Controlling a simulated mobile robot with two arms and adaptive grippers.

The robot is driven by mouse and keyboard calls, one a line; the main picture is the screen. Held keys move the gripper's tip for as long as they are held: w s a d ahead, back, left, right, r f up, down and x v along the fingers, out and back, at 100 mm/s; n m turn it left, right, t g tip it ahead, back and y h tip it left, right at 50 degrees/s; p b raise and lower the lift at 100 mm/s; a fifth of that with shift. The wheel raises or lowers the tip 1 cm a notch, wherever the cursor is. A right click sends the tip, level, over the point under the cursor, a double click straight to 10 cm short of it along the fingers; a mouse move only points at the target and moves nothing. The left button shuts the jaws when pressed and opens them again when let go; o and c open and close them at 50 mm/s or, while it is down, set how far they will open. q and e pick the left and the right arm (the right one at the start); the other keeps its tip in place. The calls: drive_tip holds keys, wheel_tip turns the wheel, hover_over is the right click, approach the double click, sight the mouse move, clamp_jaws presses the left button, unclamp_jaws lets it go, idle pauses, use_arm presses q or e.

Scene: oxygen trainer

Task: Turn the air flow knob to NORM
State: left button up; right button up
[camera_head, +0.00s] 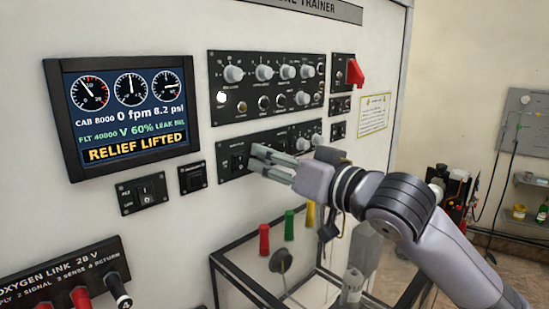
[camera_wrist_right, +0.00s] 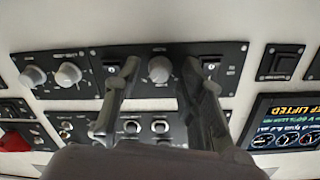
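The lower black control panel (camera_head: 224,148) is on the white trainer front. In the right wrist view, which appears upside down, a grey round knob (camera_wrist_right: 159,68) sits on this panel between two small switches. My right gripper (camera_wrist_right: 161,64) is open, with one finger on each side of this knob. I cannot tell whether the fingers touch it. In the head view my right gripper (camera_head: 255,157) reaches the panel from the right and hides the knob. The knob labels are too small to read, so I cannot confirm which one is air flow. My left gripper is not in view.
Two more knobs (camera_wrist_right: 68,74) are on the same panel. A larger knob panel (camera_head: 268,90) is above. A screen (camera_head: 130,105) reads RELIEF LIFTED. A red switch guard (camera_head: 355,73) is at the upper right. A glass-sided case (camera_head: 240,272) stands below my right arm.

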drive_tip(key=shift+d, duration=0.1)
drive_tip(key=shift+c, duration=0.7)
clamp_jaws()
drive_tip(key=shift+n, duration=0.4)
drive_tip(key=n+p, duration=0.2)
drive_tip(key=n, duration=0.7)
idle(0.3)
drive_tip(key=shift+o, duration=0.7)
unclamp_jaws()
drive_tip(key=shift+y, duration=0.3)
